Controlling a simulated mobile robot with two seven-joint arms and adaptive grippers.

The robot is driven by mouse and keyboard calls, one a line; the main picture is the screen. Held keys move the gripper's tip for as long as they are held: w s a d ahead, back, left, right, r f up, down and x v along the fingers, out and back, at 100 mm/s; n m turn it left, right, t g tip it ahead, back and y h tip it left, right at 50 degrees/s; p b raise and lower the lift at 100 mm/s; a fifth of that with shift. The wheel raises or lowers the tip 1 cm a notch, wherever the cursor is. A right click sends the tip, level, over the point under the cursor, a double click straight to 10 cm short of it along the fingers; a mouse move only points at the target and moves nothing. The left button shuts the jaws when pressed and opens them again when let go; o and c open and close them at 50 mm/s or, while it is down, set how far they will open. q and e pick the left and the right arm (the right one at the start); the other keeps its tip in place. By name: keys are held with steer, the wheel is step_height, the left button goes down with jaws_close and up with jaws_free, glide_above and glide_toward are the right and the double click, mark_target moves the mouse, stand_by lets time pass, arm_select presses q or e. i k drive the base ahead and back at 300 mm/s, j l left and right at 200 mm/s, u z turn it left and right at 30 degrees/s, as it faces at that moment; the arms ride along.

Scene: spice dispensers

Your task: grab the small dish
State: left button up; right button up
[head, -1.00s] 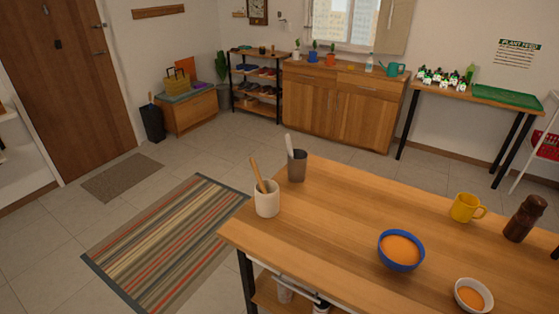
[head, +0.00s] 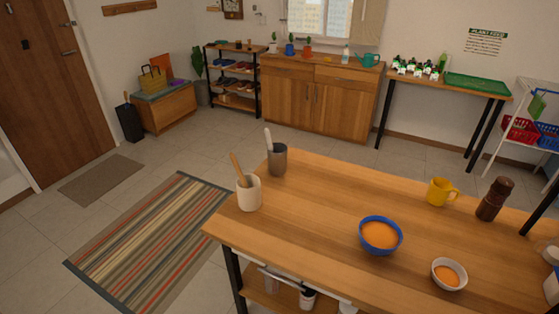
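A small white dish (head: 449,274) with orange powder in it sits on the wooden table near its front edge, at the lower right of the head view. A larger blue bowl (head: 380,235), also filled with orange powder, stands to its left and a little farther back. Neither of my grippers shows in the head view.
On the wooden table (head: 320,205) stand a white crock (head: 248,194) with a wooden utensil, a grey cup (head: 277,160), a yellow mug (head: 440,192) and a brown pepper mill (head: 494,199). The table's middle is clear. A striped rug (head: 150,243) lies on the floor left.

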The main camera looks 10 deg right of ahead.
mark_target(448, 274)
steer(key=z, duration=1.7)
steer(key=j+z, duration=0.25)
